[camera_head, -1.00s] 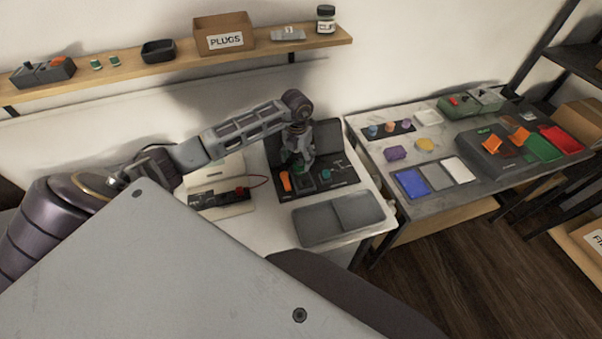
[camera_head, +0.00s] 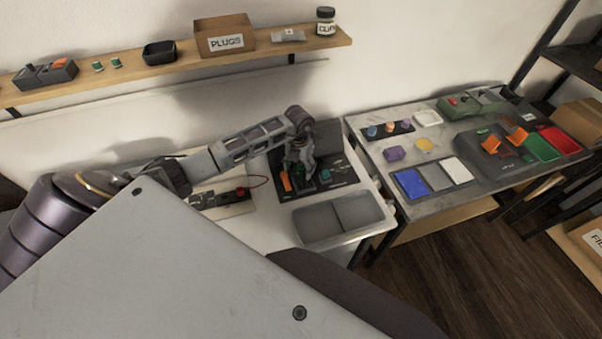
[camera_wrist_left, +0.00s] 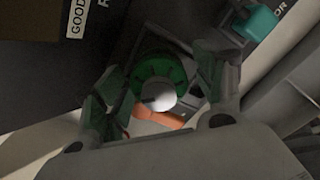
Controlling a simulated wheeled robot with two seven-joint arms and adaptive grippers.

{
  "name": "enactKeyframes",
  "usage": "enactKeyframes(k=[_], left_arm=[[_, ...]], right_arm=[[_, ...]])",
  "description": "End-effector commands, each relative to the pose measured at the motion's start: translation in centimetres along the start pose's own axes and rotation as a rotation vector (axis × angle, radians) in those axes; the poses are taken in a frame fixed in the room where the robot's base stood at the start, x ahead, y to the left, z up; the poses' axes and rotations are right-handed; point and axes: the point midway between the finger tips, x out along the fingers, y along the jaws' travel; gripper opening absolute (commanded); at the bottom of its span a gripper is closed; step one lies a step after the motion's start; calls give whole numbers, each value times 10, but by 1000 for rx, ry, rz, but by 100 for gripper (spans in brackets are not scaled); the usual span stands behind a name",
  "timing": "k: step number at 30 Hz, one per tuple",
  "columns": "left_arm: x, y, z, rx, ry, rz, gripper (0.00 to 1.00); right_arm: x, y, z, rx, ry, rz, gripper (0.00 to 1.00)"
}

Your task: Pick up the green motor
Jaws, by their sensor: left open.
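The green motor (camera_wrist_left: 162,68) is a round green body with a pale silver disc in the middle of the left wrist view. It sits between the two fingers of my left gripper (camera_wrist_left: 160,92), which is open around or just over it. I cannot tell whether the fingers touch it. In the head view my left gripper (camera_head: 299,167) points down over the black board on the white table, and the motor is mostly hidden behind it. My right gripper is not in view.
An orange part (camera_head: 286,181) and a teal part (camera_head: 325,174) stand close beside the gripper on the black board. A grey tray (camera_head: 312,238) lies in front. A red-knobbed device (camera_head: 240,193) with a red wire is to the left. A grey table with coloured parts stands right.

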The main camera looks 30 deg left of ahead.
Motion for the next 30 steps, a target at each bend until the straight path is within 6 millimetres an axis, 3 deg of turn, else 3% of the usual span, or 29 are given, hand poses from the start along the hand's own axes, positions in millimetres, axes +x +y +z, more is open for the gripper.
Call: enactKeyframes(k=[12, 24, 30], left_arm=[[0, 0, 0, 0, 0, 0, 70], [-1, 0, 1, 0, -2, 0, 20], [-1, 0, 1, 0, -2, 0, 20]], right_arm=[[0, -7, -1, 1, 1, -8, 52], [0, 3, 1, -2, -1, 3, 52], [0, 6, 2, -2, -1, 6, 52]])
